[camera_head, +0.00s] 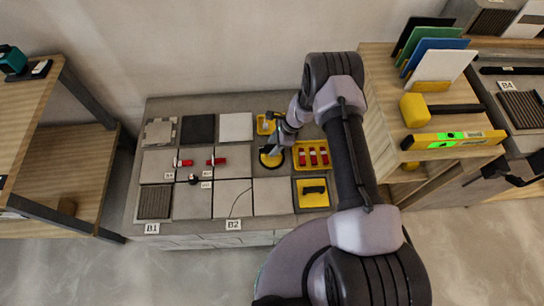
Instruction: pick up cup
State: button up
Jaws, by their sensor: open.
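A round black-and-yellow piece (270,160), which looks like the suction cup, sits on the grey bench right of the middle tiles. My gripper (277,145) is open and reaches down from the right, just above or at this piece. My gripper partly covers the piece, and I cannot tell whether they touch. No drinking cup shows.
A yellow tray (311,155) with several red pieces lies just right of my gripper. A yellow holder with a black piece (313,192) is below it. Grey and white tiles (232,198) cover the bench's left. A wooden shelf with a yellow level (453,140) stands at right.

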aim_at(269, 152)
jog(key=b+x, duration=0.1)
jog(key=x, duration=0.1)
jog(key=b+x, duration=0.1)
jog(key=x, duration=0.1)
jog(key=b+x, duration=0.1)
jog(key=x, duration=0.1)
jog(key=shift+w+d+f, duration=0.2)
jog(key=shift+w+f, duration=0.15)
jog(key=shift+w, duration=0.05)
jog(key=shift+r, duration=0.15)
grip_shut()
